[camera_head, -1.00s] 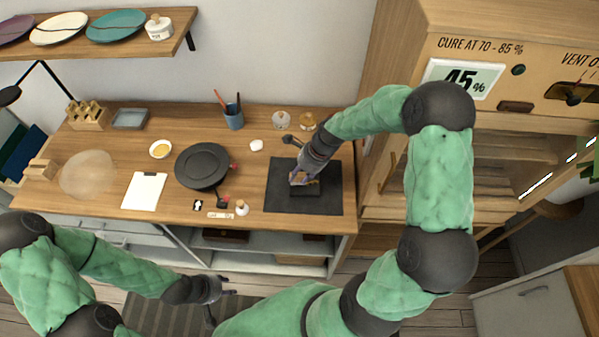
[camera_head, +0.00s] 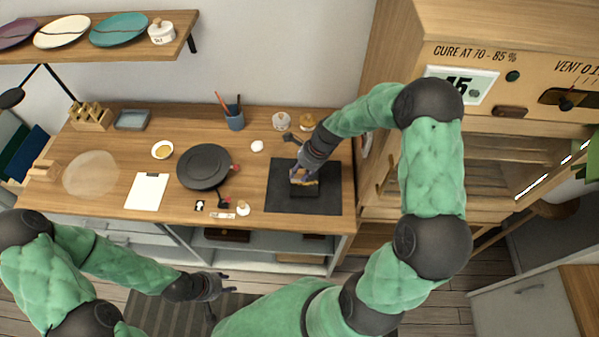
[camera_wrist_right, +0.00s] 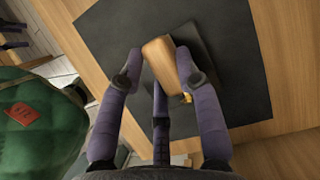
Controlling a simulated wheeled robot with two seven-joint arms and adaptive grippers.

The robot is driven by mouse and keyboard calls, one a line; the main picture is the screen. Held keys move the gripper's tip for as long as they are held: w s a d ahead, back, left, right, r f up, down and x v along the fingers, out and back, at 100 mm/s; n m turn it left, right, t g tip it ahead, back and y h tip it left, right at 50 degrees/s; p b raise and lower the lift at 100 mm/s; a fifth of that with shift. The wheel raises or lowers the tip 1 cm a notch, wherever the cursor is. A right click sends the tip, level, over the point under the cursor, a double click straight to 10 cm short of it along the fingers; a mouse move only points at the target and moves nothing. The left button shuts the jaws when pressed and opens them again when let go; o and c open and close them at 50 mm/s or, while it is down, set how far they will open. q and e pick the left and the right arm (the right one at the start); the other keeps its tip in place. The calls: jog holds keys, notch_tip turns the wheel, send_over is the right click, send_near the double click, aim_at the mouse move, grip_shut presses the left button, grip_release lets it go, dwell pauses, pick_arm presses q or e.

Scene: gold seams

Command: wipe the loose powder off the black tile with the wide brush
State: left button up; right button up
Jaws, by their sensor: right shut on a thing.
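The black tile (camera_head: 305,191) lies on a dark mat (camera_head: 278,200) at the right end of the workbench. In the right wrist view the tile (camera_wrist_right: 205,75) is partly hidden by the brush and my fingers. My right gripper (camera_head: 300,176) is over the tile, shut on the wide brush (camera_wrist_right: 166,62), whose wooden handle shows between its fingers. The bristles are mostly hidden, so I cannot tell whether they touch the tile. I cannot make out powder on the tile. My left gripper (camera_head: 222,287) hangs empty in front of the bench, its fingers apart.
A black round turntable (camera_head: 203,166), a small bowl (camera_head: 162,150), a clipboard (camera_head: 146,191) and a blue brush cup (camera_head: 234,119) stand left of the mat. Small jars (camera_head: 281,121) stand behind it. The wooden cabinet (camera_head: 430,150) closes off the right side.

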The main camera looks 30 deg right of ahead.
jog(key=shift+s+d+f, duration=0.1)
jog(key=shift+s+d, duration=0.1)
jog(key=shift+s, duration=0.3)
jog(key=shift+s+d, duration=0.15)
jog(key=shift+s, duration=0.3)
pick_arm(q)
jog(key=shift+a+r, duration=0.15)
pick_arm(e)
jog(key=shift+d, duration=0.8)
jog(key=shift+s+d, duration=0.1)
jog(key=shift+s, duration=0.05)
